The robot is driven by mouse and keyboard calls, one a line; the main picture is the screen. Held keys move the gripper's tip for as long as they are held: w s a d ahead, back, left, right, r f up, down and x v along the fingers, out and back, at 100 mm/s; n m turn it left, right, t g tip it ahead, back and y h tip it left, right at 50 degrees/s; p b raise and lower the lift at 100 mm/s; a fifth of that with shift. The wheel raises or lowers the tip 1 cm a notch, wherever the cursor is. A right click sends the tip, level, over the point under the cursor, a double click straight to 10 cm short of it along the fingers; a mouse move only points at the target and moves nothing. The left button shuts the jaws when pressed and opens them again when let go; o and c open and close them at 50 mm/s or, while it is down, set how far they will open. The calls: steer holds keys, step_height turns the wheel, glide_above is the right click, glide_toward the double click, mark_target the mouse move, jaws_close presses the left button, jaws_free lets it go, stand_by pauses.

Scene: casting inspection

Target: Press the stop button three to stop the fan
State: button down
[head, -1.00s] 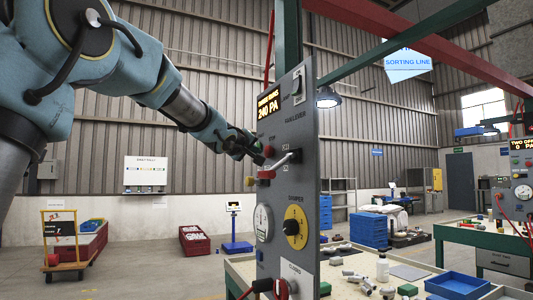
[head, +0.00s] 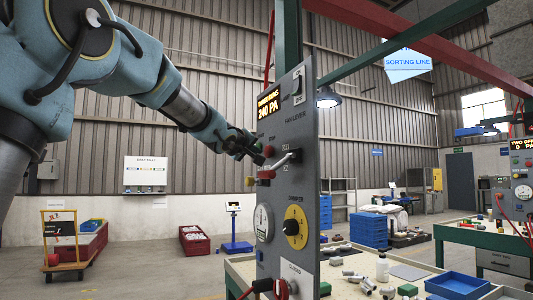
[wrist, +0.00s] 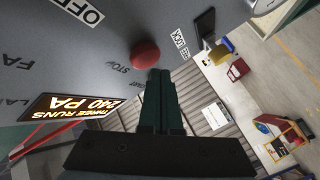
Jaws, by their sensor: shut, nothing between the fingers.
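The red stop button (wrist: 145,54) sits on the grey panel beside the word STOP in the wrist view; it also shows small in the head view (head: 268,150). My gripper (wrist: 158,73) is shut and empty, its fingertips just beside the button's lower edge in the picture. I cannot tell whether they touch it. In the head view my gripper (head: 260,159) is at the panel's left edge, near the button and a lever (head: 282,160). The lit display (head: 269,102) reads "THREE RUNS 240 PA" in the wrist view.
The panel (head: 300,120) also carries a switch (head: 298,86), a round gauge (head: 263,222) and a yellow damper dial (head: 296,227). A workbench (head: 340,268) with metal parts stands below at the right. Open floor (head: 150,265) lies to the left.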

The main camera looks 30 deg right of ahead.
steer(key=shift+d, duration=0.1)
steer(key=shift+d, duration=0.35)
steer(key=shift+s+d+b, duration=0.15)
steer(key=shift+d+b, duration=0.25)
steer(key=shift+d, duration=0.1)
stand_by(0.8)
stand_by(0.3)
steer(key=shift+a+p, duration=0.75)
steer(key=shift+a, duration=0.2)
